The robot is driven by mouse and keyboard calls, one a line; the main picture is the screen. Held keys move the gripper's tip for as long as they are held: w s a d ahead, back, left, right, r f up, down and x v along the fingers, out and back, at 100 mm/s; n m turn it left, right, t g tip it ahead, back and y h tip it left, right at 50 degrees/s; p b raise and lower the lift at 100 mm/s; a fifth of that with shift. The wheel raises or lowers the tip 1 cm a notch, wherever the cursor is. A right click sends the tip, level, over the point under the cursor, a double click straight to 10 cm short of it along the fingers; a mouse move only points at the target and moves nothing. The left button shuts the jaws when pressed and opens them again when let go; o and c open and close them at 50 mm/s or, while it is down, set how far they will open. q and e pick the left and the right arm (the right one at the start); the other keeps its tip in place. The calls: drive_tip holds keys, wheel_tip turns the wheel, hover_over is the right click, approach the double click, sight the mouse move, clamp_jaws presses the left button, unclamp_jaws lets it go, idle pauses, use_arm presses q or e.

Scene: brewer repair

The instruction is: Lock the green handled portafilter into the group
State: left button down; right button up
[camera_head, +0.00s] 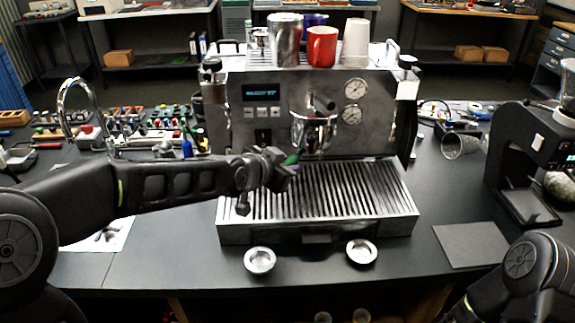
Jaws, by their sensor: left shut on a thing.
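The espresso machine (231,140) stands in the middle of the bench. Its metal group (314,128) is on the front, above the slatted drip tray (318,222). My left gripper (280,170) is shut on the green handle (291,160) of the portafilter, in front of the machine and just below and left of the group. Only a small piece of the green handle shows; the gripper hides the rest. I cannot tell whether the portafilter's head is seated in the group. My right arm is at the lower right, with its gripper out of view.
Two small metal baskets (260,261) (361,252) lie in front of the drip tray. Cups, including a red mug (322,46), stand on the machine. A black grinder (535,150) is at the right, beside a grey mat (470,246). Tools clutter the left bench.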

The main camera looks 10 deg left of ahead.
use_arm(q)
drive_tip(key=shift+r+p, duration=0.3)
drive_tip(key=shift+r, duration=0.5)
use_arm(e)
drive_tip(key=shift+r, duration=0.3)
idle(1.6)
drive_tip(key=shift+f, duration=0.1)
idle(0.4)
